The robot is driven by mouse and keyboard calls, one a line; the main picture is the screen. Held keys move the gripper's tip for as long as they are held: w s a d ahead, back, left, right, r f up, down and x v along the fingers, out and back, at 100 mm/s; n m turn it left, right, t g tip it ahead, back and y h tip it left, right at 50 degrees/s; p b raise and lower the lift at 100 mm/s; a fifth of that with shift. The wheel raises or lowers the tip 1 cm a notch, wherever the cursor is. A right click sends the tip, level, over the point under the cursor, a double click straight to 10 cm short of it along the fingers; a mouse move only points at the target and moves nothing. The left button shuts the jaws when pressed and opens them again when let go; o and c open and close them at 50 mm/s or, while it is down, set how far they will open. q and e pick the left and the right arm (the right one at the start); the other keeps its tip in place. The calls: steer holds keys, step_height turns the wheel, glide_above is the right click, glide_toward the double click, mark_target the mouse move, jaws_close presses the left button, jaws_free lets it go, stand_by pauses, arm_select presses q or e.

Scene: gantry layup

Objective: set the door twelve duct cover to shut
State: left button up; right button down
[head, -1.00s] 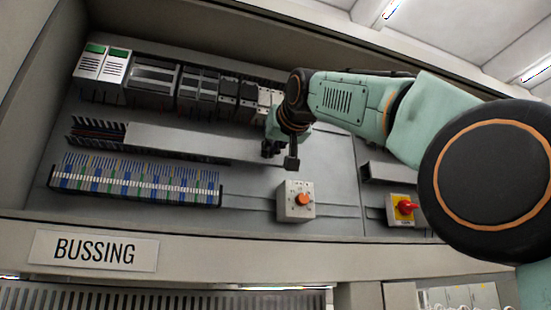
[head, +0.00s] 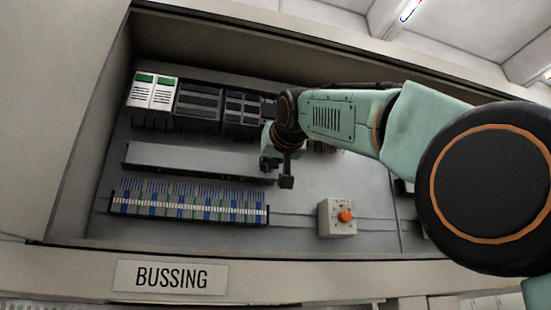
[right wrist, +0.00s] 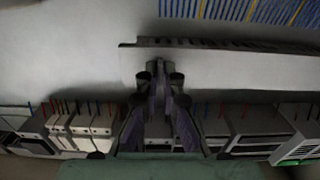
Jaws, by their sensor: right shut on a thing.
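The duct cover (head: 190,160) is a long, plain grey strip on the back panel, between the device row above and the terminal strip below. In the head view it reaches the duct's left end, and no open slots or wires show there. My right gripper (head: 277,174) is at the cover's right end, which it partly hides. My left gripper is not in view.
The terminal strip (head: 185,203) lies below the cover. Dark modules (head: 210,103) and white-green units (head: 152,91) stand above it. A grey box with an orange knob (head: 345,216) is at lower right. The BUSSING label (head: 171,275) is on the front frame.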

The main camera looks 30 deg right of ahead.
steer(key=shift+w+a, duration=0.15)
steer(key=shift+a, duration=0.8)
steer(key=shift+d, duration=0.15)
steer(key=c, duration=1.8)
jaws_free()
steer(key=shift+r, duration=0.1)
steer(key=shift+o, duration=1.4)
steer(key=shift+a, duration=0.35)
steer(key=shift+d, duration=0.4)
